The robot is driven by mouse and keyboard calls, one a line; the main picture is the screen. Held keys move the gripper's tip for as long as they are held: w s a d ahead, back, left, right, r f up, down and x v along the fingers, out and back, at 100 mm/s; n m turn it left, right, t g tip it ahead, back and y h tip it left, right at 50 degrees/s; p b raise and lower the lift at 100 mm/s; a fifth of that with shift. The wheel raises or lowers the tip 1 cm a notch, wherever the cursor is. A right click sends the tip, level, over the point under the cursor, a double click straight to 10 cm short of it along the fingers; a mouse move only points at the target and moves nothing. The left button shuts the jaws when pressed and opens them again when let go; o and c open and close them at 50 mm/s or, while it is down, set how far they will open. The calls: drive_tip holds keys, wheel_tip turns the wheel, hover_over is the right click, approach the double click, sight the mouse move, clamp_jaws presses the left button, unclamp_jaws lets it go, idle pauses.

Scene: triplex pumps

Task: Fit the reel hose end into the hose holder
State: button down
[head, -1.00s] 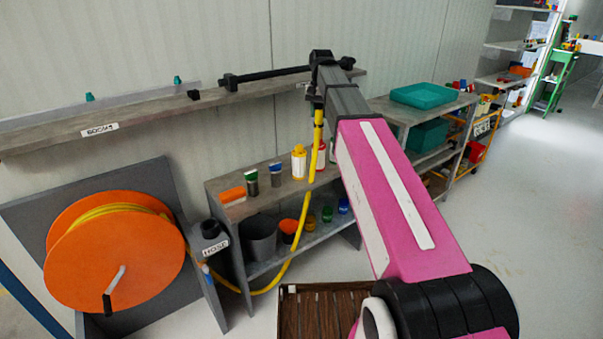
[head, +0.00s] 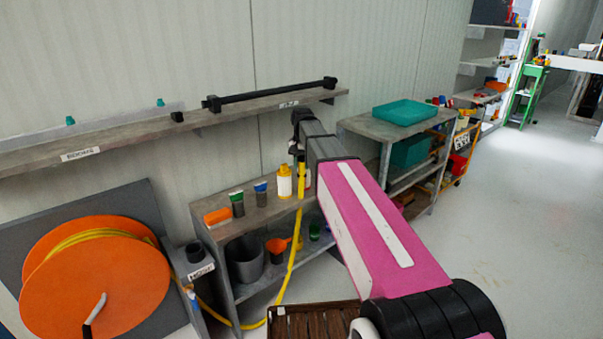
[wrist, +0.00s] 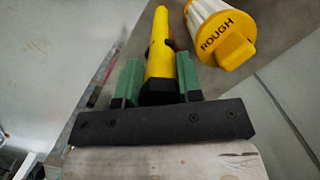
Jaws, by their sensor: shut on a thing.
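My gripper (wrist: 158,82) is shut on the yellow reel hose end (wrist: 161,48), which lies between its two green fingers in the wrist view. In the head view my gripper (head: 299,158) is over the bench beside the yellow-and-white bottle, and the yellow hose (head: 292,255) hangs down in front of the bench and loops back left. The hose holder (head: 195,252) is a black round socket on a grey post labelled HOSE, between the orange reel (head: 95,285) and the bench. The holder is well left of my gripper. My arm partly hides the fingers in the head view.
The bench (head: 222,229) bears an orange item, small bottles and a yellow-and-white bottle (head: 284,183), marked ROUGH in the wrist view (wrist: 220,38). A wall shelf (head: 130,138) runs above. A brown slatted crate (head: 315,318) stands in front. Open floor lies at right.

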sight(301, 178)
drive_tip(key=shift+f, duration=1.85)
drive_tip(key=shift+f, duration=0.1)
drive_tip(key=c, duration=1.1)
unclamp_jaws()
drive_tip(key=shift+o, duration=0.2)
